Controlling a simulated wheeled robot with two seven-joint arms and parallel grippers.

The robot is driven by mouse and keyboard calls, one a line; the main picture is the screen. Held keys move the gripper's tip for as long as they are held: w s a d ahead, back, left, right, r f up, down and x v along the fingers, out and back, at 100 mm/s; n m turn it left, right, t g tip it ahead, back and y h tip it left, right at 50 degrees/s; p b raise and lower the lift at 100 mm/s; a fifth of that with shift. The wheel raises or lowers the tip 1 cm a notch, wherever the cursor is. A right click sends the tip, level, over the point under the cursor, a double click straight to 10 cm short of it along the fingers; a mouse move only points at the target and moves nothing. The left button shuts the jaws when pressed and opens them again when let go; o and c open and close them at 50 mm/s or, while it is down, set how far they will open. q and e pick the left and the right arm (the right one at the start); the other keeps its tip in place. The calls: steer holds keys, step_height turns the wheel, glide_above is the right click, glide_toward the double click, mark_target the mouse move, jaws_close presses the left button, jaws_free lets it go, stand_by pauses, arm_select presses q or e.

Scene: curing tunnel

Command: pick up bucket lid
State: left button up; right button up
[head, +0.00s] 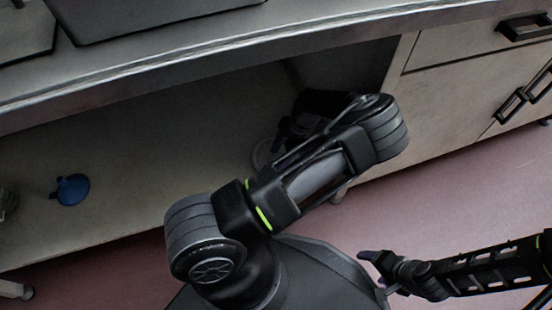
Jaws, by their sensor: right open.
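I cannot make out a bucket lid for certain. A pale, round-edged thing (262,154) lies on the low shelf, mostly hidden behind my bent arm; I cannot tell whether it is the lid. A small blue round piece with a short stub (72,189) lies on the same shelf at the left. My right gripper (376,271) is low at the right, open and empty, over the floor and well apart from both things. My left gripper does not show clearly; my bent arm crosses the middle and hides the space behind it.
The metal counter edge (230,57) overhangs the shelf (130,135). Dark flat pieces (150,12) lie on top of the counter. Drawers and doors with black handles (520,27) stand at the right. The reddish floor (440,200) is clear in front of them.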

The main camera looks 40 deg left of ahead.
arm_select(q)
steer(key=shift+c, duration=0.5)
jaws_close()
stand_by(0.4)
